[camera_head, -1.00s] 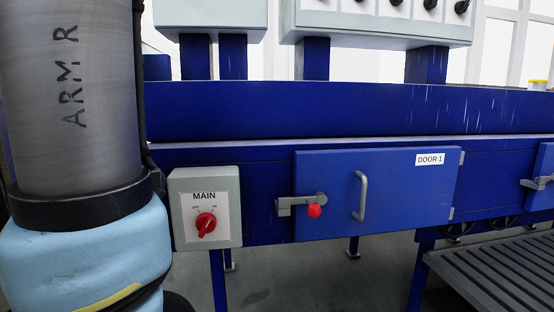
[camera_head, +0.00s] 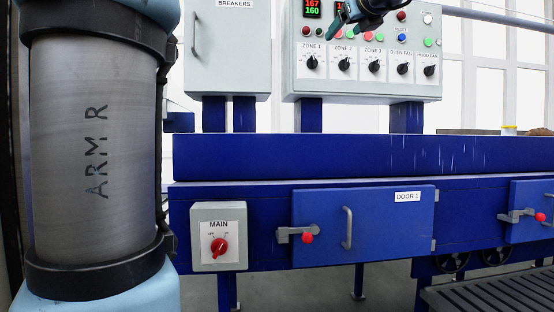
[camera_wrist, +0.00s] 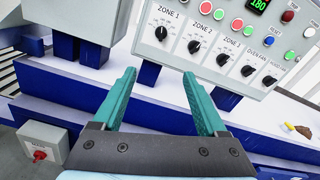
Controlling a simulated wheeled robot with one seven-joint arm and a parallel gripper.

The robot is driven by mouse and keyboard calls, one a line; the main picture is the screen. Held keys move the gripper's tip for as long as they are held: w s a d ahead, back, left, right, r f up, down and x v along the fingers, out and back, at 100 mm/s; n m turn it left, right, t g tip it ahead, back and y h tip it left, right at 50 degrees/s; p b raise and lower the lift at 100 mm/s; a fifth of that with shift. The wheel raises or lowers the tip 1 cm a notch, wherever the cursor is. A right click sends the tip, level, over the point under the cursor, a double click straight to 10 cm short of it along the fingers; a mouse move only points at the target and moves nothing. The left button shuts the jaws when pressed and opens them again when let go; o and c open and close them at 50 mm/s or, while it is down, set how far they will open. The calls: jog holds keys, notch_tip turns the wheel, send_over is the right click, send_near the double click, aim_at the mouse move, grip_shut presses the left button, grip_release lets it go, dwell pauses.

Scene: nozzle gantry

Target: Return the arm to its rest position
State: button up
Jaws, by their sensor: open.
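My gripper (camera_wrist: 159,74) shows two teal fingers spread apart in the wrist view, with nothing between them. In the head view, part of my gripper (camera_head: 340,20) shows at the top, in front of the control panel (camera_head: 385,90); the rest is cut off by the frame. In the wrist view the fingers point toward the blue frame and the panel's lower edge (camera_wrist: 190,75), apart from both as far as I can tell. My arm link, marked ARM R, fills the left of the head view.
A breaker box (camera_head: 228,50) stands left of the panel. Below are the blue beam (camera_head: 320,158), the MAIN switch box (camera_head: 218,236), also in the wrist view (camera_wrist: 38,145), and shut DOOR 1 (camera_head: 390,228) with its handle. A dark slatted platform (camera_head: 490,297) lies lower right.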

jog(key=w+a+f+n+g, duration=0.2)
jog(key=a+f+n+g, duration=0.1)
jog(key=f, duration=0.8)
jog(key=w+a+f+n+g, duration=0.1)
jog(key=a+f+n+g, duration=0.25)
jog(key=f, duration=0.85)
jog(key=w+a+f+n+g, duration=0.2)
jog(key=a+f+n+g, duration=0.15)
jog(key=f, duration=0.75)
jog(key=s+a+f+n+g, duration=0.2)
jog(key=s+a+f+n, duration=0.2)
jog(key=f, duration=0.4)
jog(key=s+a+f+n+g+h+p, duration=0.1)
jog(key=s+a+f+n+g, duration=0.1)
jog(key=s+a+f+n, duration=0.2)
jog(key=s+a+f+n+g+h, duration=0.1)
jog(key=s+a+f+n, duration=0.3)
jog(key=s+f+n, duration=0.4)
notch_tip(320, 180, down, 4)
jog(key=n+g, duration=0.1)
jog(key=n, duration=0.3)
jog(key=shift+s+p, duration=0.25)
jog(key=shift+p, duration=0.05)
jog(key=shift+a, duration=0.1)
